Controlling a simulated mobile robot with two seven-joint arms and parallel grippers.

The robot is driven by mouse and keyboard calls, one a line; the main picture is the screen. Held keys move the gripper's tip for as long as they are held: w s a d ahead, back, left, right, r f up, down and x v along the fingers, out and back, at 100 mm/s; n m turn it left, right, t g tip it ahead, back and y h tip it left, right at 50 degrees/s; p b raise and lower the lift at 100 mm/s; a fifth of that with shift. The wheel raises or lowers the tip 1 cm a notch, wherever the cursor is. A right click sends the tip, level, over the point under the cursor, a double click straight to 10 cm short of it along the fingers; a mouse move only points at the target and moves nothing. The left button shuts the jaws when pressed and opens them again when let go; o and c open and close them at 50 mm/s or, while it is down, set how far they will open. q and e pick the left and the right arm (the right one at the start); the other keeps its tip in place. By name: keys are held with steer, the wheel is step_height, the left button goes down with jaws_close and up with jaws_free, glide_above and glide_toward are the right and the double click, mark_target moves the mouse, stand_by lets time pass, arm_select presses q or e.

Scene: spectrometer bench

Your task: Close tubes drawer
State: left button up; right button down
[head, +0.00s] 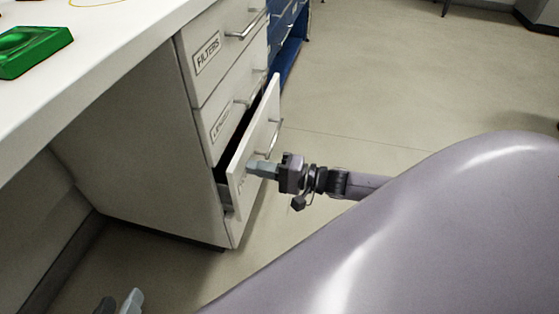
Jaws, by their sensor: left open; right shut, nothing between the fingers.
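The lowest drawer (260,130) of the white cabinet stands partly open, with a dark gap behind its front panel. Its label is hidden behind my gripper or too small to read. My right gripper (250,168) comes in from the right, shut and empty, with its fingertips at the outer face of the drawer front, near the handle (272,140). I cannot tell whether it touches the panel. My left gripper (122,303) shows only in part at the bottom left edge, open and well away from the drawer.
The drawers labelled FILTERS (208,55) and, below it, one with a partly legible label (221,122) look shut. A white bench top (110,45) with a green tray (34,46) is at upper left. A blue cabinet (287,45) stands behind. Floor to the right is clear.

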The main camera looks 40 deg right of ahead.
mark_target(238, 164)
steer(key=shift+x, duration=0.8)
arm_select(q)
steer(key=shift+w+d+r+h, duration=0.1)
steer(key=shift+d+r+h, duration=0.2)
steer(key=shift+d, duration=0.1)
arm_select(e)
steer(key=shift+w+a, duration=0.1)
steer(key=b+x, duration=0.1)
steer(key=x, duration=0.3)
steer(key=shift+w+a, duration=0.2)
steer(key=shift+w, duration=0.05)
arm_select(q)
steer(key=shift+w+d, duration=0.1)
steer(key=shift+d, duration=0.15)
arm_select(e)
steer(key=shift+r, duration=0.15)
steer(key=shift+w, duration=0.1)
